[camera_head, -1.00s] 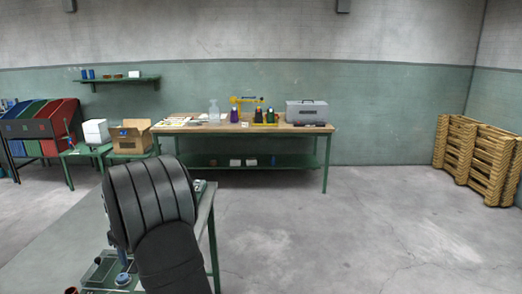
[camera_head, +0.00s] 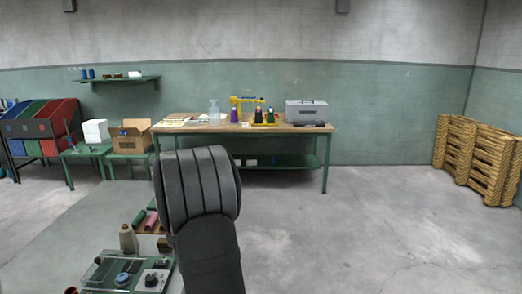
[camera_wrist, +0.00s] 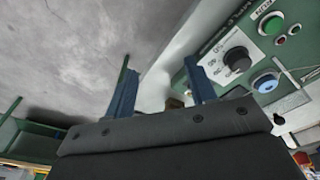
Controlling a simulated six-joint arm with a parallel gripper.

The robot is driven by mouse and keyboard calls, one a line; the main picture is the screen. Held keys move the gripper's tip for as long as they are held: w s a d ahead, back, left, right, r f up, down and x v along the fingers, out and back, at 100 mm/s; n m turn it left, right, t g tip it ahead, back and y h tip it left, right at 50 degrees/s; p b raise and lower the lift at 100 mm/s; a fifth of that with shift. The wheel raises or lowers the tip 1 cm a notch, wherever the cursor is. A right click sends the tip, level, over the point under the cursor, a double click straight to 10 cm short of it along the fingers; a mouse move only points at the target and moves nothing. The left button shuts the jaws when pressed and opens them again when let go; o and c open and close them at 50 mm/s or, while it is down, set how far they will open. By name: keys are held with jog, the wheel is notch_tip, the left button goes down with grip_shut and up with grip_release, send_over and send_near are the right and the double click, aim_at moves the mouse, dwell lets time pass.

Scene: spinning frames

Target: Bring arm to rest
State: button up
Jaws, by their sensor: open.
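My arm, in its dark ribbed cover, stands at the lower middle of the head view and hides my gripper there. In the wrist view my gripper (camera_wrist: 162,88) shows two blue fingers spread apart, with nothing held between them. A dark padded cover fills the bottom of that view. To the right of the fingers is a green control panel (camera_wrist: 222,42) with a black knob (camera_wrist: 238,58), a green button (camera_wrist: 271,25) and a blue button (camera_wrist: 266,83). I cannot tell how far the panel is from the fingers.
In the head view, a near bench carries a beige cone (camera_head: 128,238), coloured spools (camera_head: 138,220) and a control box (camera_head: 152,280), left of my arm. A long workbench (camera_head: 312,131) stands at the back wall. The right floor is clear.

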jog(key=s+d+f+m, duration=0.2)
jog(key=d+f+m, duration=0.2)
jog(key=d+f, duration=0.4)
jog(key=s+d+f+m+h, duration=0.1)
jog(key=d+f+m, duration=0.4)
jog(key=d, duration=0.9)
notch_tip(320, 180, down, 3)
jog(key=shift+s+d+f+m, duration=0.1)
jog(key=shift+s+d+m, duration=0.2)
jog(key=shift+s, duration=0.4)
jog(key=shift+a, duration=0.1)
jog(key=shift+c, duration=0.4)
